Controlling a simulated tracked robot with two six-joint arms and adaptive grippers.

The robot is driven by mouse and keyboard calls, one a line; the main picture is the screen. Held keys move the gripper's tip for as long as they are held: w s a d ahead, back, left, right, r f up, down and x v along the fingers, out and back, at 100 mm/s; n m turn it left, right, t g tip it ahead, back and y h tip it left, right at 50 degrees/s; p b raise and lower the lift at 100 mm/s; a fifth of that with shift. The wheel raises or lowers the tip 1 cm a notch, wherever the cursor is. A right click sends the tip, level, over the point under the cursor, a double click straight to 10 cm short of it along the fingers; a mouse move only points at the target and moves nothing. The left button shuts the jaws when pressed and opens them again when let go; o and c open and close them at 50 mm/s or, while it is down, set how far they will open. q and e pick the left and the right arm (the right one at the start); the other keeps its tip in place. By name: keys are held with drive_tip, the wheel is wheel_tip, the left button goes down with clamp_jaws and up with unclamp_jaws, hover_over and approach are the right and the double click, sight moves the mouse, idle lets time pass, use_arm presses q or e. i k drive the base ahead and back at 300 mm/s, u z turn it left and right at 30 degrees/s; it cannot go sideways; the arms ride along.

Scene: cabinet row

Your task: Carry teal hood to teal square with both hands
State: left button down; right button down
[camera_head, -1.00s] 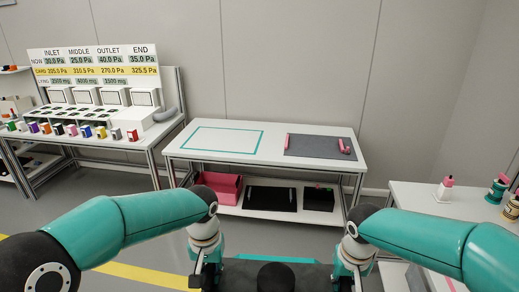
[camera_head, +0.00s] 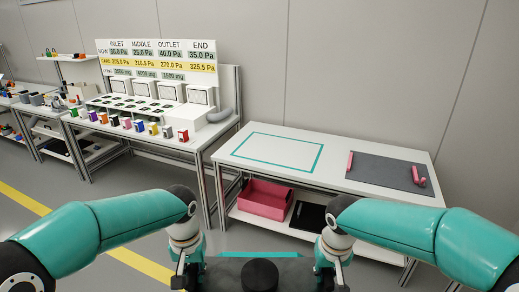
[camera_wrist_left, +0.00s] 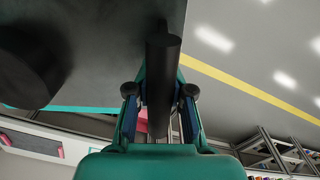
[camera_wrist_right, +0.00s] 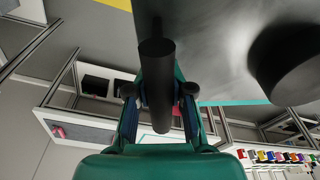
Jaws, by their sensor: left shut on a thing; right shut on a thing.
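The hood (camera_head: 225,273), a dark grey panel with a teal edge strip and a black round knob on it, is low in the head view, its lower part cut off. My left gripper (camera_head: 187,277) and right gripper (camera_head: 329,272) are at its two sides. Each is shut on a black bar-like handle, seen in the left wrist view (camera_wrist_left: 162,75) and the right wrist view (camera_wrist_right: 157,75). The teal square (camera_head: 272,164) is an outline on the white table's left half, beyond the hood. It is empty.
The white table (camera_head: 330,168) also bears a grey mat (camera_head: 385,172) with pink items at right. A pink bin (camera_head: 264,200) is on its lower shelf. Left of it stands a bench with a sign board (camera_head: 160,62) and several coloured boxes. Open floor lies at left.

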sight(279, 150)
drive_tip(key=u, duration=0.25)
drive_tip(key=i, duration=3.05)
drive_tip(key=z, duration=0.55)
drive_tip(key=i, duration=0.85)
drive_tip(key=z, duration=0.45)
